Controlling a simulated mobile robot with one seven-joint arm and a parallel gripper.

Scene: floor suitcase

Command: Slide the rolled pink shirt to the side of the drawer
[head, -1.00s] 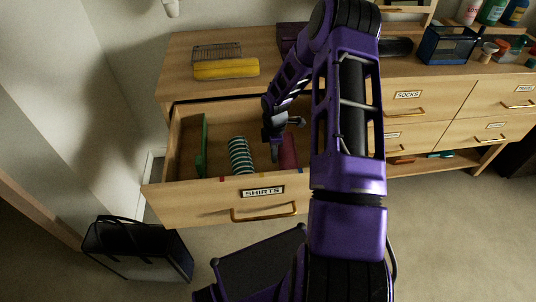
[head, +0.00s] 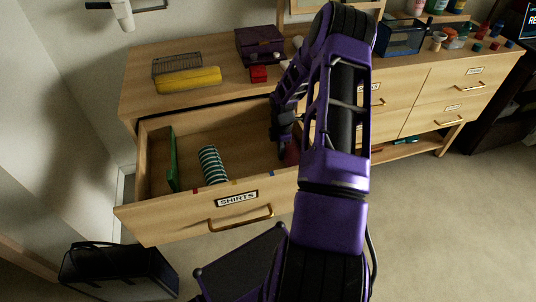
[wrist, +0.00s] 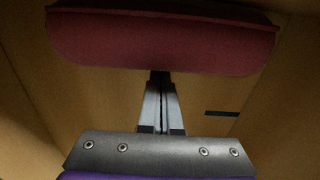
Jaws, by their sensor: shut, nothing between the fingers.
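The rolled pink shirt (head: 291,153) lies at the right side of the open drawer (head: 236,199) labelled SHIRTS. It looks dark red, and my arm hides much of it in the head view. In the wrist view the rolled shirt (wrist: 160,42) lies crosswise at the top. My gripper (head: 283,148) is down inside the drawer, just left of the shirt. In the wrist view my gripper's fingers (wrist: 160,76) are shut and empty, with their tips at the shirt's near edge. They seem to touch it.
A green-and-white striped roll (head: 212,165) and a green folded item (head: 173,158) lie further left in the drawer. The drawer floor between the striped roll and my gripper is clear. A yellow roll (head: 188,80) and a purple box (head: 260,45) sit on the dresser top.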

